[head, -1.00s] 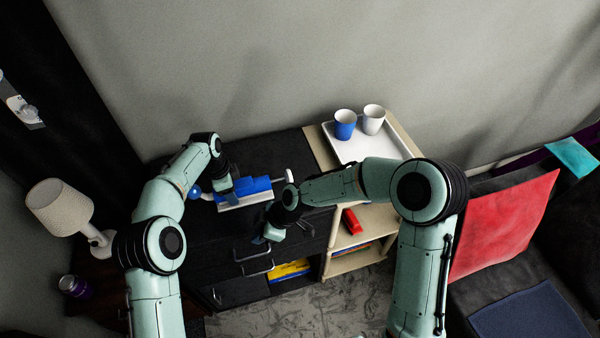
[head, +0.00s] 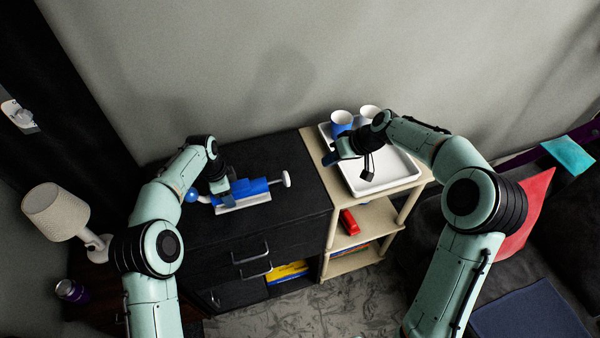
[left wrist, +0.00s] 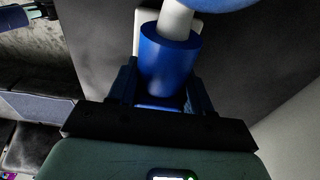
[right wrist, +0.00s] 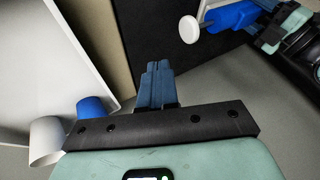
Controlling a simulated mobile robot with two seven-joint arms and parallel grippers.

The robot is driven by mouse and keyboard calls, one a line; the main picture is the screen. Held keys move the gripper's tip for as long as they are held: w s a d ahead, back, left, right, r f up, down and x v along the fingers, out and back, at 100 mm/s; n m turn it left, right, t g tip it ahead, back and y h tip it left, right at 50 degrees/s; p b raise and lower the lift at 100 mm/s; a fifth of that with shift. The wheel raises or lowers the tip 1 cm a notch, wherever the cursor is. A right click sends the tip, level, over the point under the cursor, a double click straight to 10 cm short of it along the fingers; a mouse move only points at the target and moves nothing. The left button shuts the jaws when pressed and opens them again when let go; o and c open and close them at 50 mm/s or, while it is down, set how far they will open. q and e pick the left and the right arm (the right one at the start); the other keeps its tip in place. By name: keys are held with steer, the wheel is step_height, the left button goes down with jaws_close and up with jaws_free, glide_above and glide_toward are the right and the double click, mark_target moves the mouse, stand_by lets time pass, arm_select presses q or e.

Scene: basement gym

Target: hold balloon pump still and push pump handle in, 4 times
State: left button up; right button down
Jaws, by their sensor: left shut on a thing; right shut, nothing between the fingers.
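The balloon pump (head: 250,187) has a blue body on a white base and lies on the black cabinet top. My left gripper (head: 221,193) is shut on the pump's blue body near its left end; the left wrist view shows the blue cylinder (left wrist: 170,65) between the fingers. The white pump handle (head: 287,179) sticks out on a rod at the right end, apart from the body; it also shows in the right wrist view (right wrist: 189,29). A blue balloon (head: 192,195) is at the pump's left end. My right gripper (head: 332,158) is shut and empty, right of the handle, not touching it.
A white tray (head: 395,183) with a blue cup (head: 341,121) and a white cup (head: 369,112) is on the beige shelf beside my right gripper. A lamp (head: 57,212) stands at the left. The cabinet top (head: 310,205) is clear around the handle.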

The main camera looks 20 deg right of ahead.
mark_target(286, 179)
steer(key=x, duration=1)
steer(key=shift+a, duration=2)
steer(key=a, duration=0.5)
steer(key=shift+a, duration=0.2)
steer(key=shift+d, duration=0.15)
